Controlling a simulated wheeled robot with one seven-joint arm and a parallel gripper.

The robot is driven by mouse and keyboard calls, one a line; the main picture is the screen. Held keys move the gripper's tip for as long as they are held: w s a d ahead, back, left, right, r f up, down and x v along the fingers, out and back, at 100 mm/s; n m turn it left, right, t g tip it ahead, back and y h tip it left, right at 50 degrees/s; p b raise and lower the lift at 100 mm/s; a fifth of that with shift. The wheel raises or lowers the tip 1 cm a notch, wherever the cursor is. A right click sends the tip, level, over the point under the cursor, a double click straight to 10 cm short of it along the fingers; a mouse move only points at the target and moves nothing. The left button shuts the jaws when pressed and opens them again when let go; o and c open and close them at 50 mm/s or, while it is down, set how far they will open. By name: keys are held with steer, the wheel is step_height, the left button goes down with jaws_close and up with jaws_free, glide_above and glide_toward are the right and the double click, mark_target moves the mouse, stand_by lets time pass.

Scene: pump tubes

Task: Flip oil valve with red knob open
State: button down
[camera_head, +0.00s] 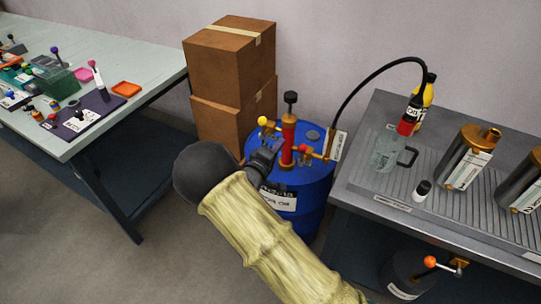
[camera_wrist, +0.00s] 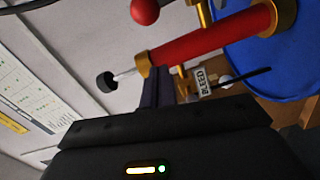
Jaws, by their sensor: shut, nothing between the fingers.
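A red hand pump (camera_head: 289,140) with a black top knob (camera_head: 290,98) stands upright on a blue oil drum (camera_head: 313,192). A valve with a red knob (camera_head: 308,149) sits on the pump's right side in the head view. The red knob also shows at the top edge of the wrist view (camera_wrist: 145,11). A yellow knob (camera_head: 262,121) sits on the pump's left side. My gripper (camera_head: 272,150) is close to the pump's left side, below the yellow knob. In the wrist view its fingers (camera_wrist: 158,86) are together and empty, apart from the red knob, near a "BLEED" tag (camera_wrist: 204,81).
A black hose (camera_head: 370,80) arches from the drum to a jug (camera_head: 391,150) on the grey right-hand bench (camera_head: 365,195). Stacked cardboard boxes (camera_head: 231,60) stand behind the drum. A worktable (camera_head: 150,90) with small items is at left. Open floor lies between.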

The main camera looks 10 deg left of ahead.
mark_target(303, 148)
steer(key=shift+s+d+f, duration=0.15)
steer(key=shift+d+f, duration=0.05)
steer(key=shift+d, duration=0.75)
steer(key=shift+s+d+f, duration=0.1)
steer(key=shift+d+f, duration=0.05)
steer(key=shift+d, duration=0.8)
